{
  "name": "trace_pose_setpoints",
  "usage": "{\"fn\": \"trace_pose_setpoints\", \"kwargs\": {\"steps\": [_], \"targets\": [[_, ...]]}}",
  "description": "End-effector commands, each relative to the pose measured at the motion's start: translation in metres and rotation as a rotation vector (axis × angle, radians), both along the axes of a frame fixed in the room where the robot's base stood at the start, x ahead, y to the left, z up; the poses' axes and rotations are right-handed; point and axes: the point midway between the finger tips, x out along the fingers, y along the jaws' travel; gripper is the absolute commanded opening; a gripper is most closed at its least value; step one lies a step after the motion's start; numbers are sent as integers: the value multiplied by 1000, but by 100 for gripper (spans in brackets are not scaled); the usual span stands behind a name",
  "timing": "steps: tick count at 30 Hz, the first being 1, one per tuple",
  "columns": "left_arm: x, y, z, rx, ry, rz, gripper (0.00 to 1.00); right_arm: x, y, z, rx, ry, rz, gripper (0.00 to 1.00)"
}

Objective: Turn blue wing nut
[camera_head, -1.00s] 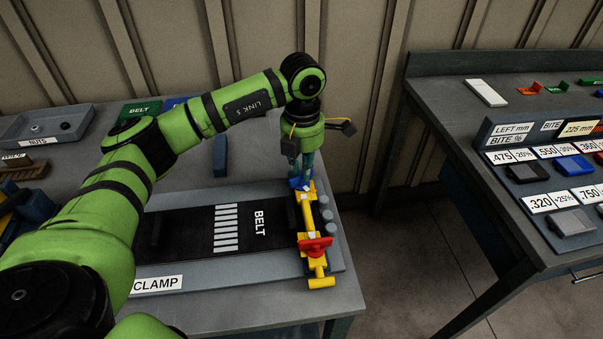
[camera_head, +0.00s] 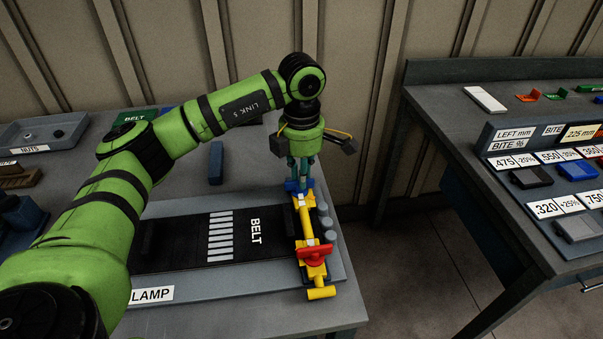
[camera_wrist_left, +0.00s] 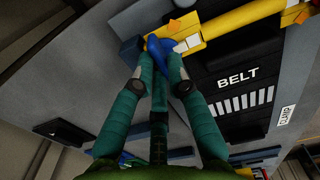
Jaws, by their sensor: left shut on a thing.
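The blue wing nut (camera_head: 294,185) sits at the far end of the yellow clamp bar (camera_head: 303,216) on the belt press. My left gripper (camera_head: 301,181) points down over it from above, shut on it. A red wing nut (camera_head: 315,254) sits at the near end of the same bar. My right gripper is not in view.
The black belt (camera_head: 190,243) with white stripes lies left of the bar. Several grey cylinders (camera_head: 325,236) stand right of it. A tray marked NUTS (camera_head: 30,137) is at the far left. A second bench with labelled blocks (camera_head: 532,176) stands at right, across a floor gap.

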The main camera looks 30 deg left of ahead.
Motion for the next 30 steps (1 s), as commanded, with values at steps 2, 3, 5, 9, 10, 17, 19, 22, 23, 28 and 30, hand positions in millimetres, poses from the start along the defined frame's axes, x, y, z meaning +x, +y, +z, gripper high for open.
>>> {"fn": "trace_pose_setpoints", "kwargs": {"steps": [2,3,5,9,10,17,19,22,23,28,30], "targets": [[1,0,1,0,-3,-1,0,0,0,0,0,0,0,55],[1,0,1,0,-3,0,0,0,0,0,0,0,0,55],[1,0,1,0,-3,0,0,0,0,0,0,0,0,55],[1,0,1,0,-3,1,32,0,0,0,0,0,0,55],[1,0,1,0,-3,1,40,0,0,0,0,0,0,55],[0,0,1,0,-1,2,40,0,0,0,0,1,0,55],[0,0,1,0,-1,2,40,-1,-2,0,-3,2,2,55],[1,0,5,0,-2,2,40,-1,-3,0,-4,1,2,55],[1,0,7,0,-2,2,40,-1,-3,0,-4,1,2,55],[1,0,37,-1,-7,2,40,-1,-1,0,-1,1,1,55],[1,0,53,-1,-7,2,40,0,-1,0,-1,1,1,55]]}}
